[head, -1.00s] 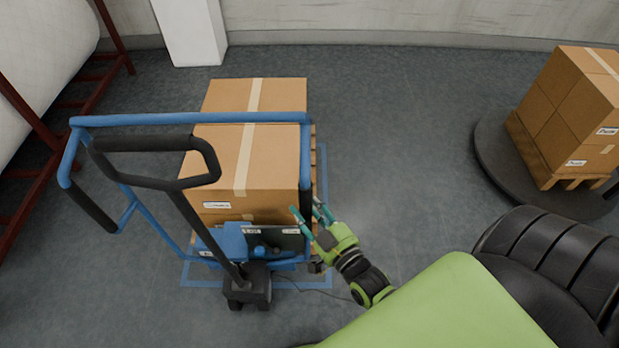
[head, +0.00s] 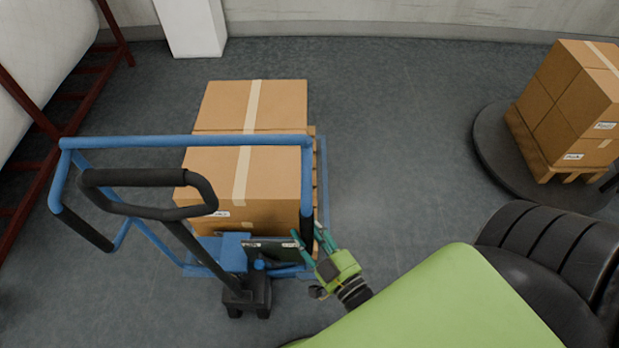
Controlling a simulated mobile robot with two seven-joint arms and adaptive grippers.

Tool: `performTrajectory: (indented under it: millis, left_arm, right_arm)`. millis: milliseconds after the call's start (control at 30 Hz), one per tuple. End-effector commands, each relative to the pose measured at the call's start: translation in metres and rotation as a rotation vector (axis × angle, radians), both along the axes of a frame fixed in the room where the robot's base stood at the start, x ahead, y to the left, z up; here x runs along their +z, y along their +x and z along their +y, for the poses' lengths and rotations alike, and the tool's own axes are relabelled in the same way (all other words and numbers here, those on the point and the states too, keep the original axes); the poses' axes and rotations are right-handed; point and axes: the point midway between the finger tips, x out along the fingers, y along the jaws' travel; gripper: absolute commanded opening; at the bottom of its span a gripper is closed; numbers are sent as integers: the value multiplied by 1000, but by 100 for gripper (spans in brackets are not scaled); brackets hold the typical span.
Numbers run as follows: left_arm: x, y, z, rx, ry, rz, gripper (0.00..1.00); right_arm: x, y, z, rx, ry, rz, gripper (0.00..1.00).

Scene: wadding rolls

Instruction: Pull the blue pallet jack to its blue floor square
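The blue pallet jack (head: 190,142) stands left of centre, with a tall blue frame, a black loop handle and black side grips. Its pallet (head: 318,185) carries cardboard boxes (head: 262,165). The blue floor square (head: 325,150) shows as a thin line along the pallet's right side; most of it is hidden under the load and jack. My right gripper (head: 312,240), green with teal fingers, is at the lower end of the frame's right black grip, one finger on each side. It appears shut on that grip; the contact is partly hidden. My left gripper is out of view.
A round dark platform (head: 492,150) with a pallet of boxes (head: 570,105) stands at the right. A dark red rack (head: 45,175) with white rolls is at the left. A white post (head: 190,30) stands at the back wall. Floor between jack and platform is clear.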

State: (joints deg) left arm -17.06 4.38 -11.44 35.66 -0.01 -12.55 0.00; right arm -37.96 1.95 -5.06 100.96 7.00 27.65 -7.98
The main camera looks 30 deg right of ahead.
Motion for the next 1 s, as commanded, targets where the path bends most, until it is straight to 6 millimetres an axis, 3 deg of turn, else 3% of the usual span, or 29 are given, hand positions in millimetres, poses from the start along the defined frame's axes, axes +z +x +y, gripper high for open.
performTrajectory:
  millis: [33,67,100,667,767,1000]
  left_arm:
    - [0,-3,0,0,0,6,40]
    - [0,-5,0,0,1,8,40]
    - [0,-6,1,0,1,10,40]
    - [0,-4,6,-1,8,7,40]
    - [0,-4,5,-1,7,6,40]
    - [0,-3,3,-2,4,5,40]
  right_arm:
    - [1,-1,3,5,3,-5,0]
    - [1,-2,3,5,3,-4,50]
    - [1,-2,4,6,3,-3,66]
    - [-2,-7,3,6,3,8,67]
    - [-3,-19,3,6,3,10,67]
    - [-3,-70,1,6,4,12,67]
